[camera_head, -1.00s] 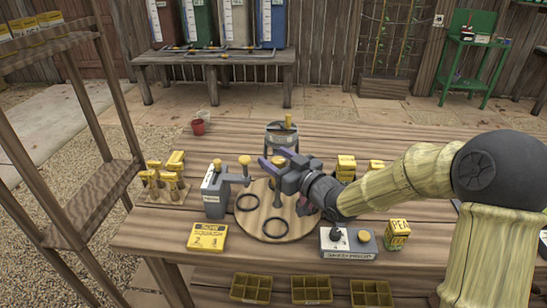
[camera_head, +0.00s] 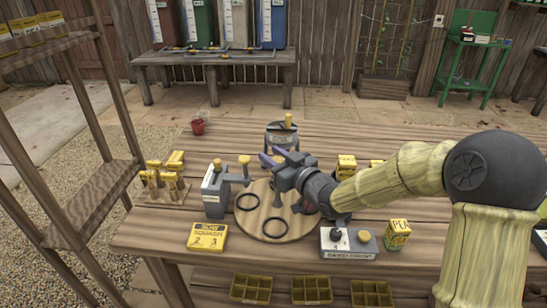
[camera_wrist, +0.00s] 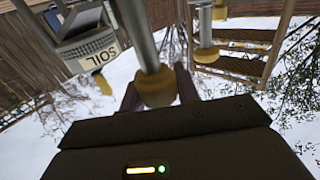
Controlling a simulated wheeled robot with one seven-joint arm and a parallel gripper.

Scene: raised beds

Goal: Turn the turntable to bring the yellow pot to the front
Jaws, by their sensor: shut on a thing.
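The round wooden turntable (camera_head: 266,234) lies on the table with two black rings (camera_head: 246,202) on its left and front parts. My gripper (camera_head: 268,158) is over its back edge, and its purple fingers point to the back left. In the wrist view my gripper (camera_wrist: 158,92) is shut on a grey post with a yellow knob (camera_wrist: 154,90). My wrist and forearm cover the right part of the turntable, where a small reddish thing shows in part. I cannot make out a yellow pot.
A grey stand with yellow knobs (camera_head: 216,190) stands close on the left. A SOIL canister (camera_head: 283,137) is behind. A switch box (camera_head: 348,243), a PEA box (camera_head: 397,234) and a yellow squash box (camera_head: 207,237) lie near the front. A shelf (camera_head: 95,195) stands at left.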

